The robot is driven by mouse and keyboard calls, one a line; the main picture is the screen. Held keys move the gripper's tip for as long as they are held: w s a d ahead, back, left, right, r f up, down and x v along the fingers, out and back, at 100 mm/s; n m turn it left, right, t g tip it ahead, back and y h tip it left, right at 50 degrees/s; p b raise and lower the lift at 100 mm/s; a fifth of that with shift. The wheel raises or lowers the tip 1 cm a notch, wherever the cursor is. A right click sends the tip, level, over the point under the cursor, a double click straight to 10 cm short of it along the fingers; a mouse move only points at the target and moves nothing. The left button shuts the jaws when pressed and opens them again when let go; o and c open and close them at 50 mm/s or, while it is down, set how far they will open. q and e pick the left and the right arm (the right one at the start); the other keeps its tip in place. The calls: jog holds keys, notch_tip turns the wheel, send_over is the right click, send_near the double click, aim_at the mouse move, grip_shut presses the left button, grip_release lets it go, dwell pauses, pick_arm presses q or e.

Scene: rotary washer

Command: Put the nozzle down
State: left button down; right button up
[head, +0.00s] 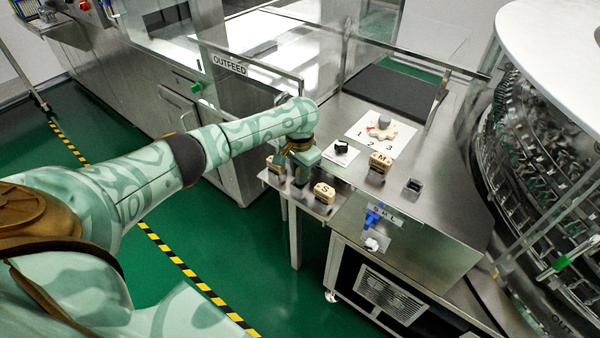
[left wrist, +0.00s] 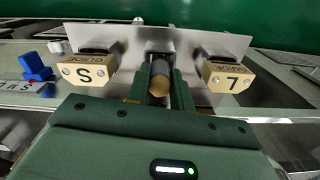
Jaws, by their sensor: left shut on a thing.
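My left gripper (head: 300,168) is shut on the nozzle, which shows in the left wrist view as a dark grey cylinder with a rounded tan end (left wrist: 159,80) between the two green fingers. The gripper points down over a small steel shelf (head: 300,195), (left wrist: 205,42), between a tan block marked S (head: 324,190), (left wrist: 90,70) and a tan block marked L (left wrist: 230,77). The L block is partly hidden in the head view. I cannot tell whether the nozzle touches the shelf. My right gripper is not in view.
A blue handle (head: 373,217) is on the front panel. The round washer (head: 545,150) stands at right.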

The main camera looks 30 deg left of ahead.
pick_arm(q)
jog(key=c, duration=1.2)
grip_release()
jog(key=shift+f, duration=0.15)
jog(key=shift+c, duration=0.2)
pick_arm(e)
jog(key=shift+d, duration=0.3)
pick_arm(q)
notch_tip(320, 180, up, 12)
jog(key=p, duration=0.5)
jog(key=shift+r+p, duration=0.2)
jog(key=shift+p, duration=0.2)
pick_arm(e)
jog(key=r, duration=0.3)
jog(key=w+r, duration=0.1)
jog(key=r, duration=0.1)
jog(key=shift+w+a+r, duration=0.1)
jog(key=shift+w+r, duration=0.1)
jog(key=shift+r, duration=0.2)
pick_arm(q)
jog(key=shift+d, duration=0.1)
